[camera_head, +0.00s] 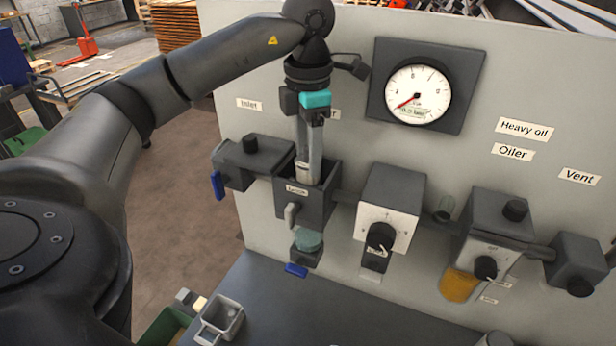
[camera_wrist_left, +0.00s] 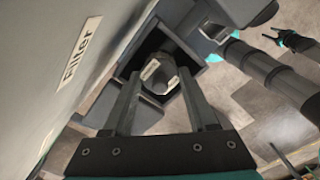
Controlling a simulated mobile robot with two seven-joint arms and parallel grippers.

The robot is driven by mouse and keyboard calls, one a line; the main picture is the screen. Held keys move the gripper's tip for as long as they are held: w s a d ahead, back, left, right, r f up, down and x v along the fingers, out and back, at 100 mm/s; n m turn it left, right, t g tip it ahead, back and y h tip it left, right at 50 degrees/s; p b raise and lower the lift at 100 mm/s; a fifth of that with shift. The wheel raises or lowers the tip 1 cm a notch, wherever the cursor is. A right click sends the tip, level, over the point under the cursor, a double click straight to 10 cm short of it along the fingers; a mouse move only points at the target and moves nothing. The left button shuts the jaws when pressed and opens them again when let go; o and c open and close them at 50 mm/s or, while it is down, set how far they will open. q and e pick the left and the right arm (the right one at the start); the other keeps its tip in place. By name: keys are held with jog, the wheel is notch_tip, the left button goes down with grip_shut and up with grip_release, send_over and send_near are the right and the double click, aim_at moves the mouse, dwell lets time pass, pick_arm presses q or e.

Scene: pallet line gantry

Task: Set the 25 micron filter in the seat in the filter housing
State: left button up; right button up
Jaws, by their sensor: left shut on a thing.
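My left gripper (camera_head: 309,168) points straight down into the open top of the dark filter housing (camera_head: 318,206), under the inlet pipe's line. Its fingers are shut on a pale grey filter (camera_wrist_left: 160,76) with a small white label, whose print is too small to read. In the left wrist view, the filter sits between the fingertips, inside the opening of the housing (camera_wrist_left: 134,72). The seat below is hidden, so I cannot tell whether the filter touches it. My right gripper (camera_wrist_left: 275,36) seems to show small at the wrist view's upper right, fingers apart and empty.
The inlet valve block (camera_head: 254,160) adjoins the housing on the left. The regulator (camera_head: 386,212) and oiler (camera_head: 490,230) stand to the right, below a gauge (camera_head: 417,94). A small grey open container (camera_head: 220,318) stands on the bench's front left.

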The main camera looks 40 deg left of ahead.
pick_arm(q)
notch_tip(320, 180, down, 5)
jog(key=shift+r, duration=0.2)
jog(key=shift+f, duration=0.2)
jog(key=o, duration=1.1)
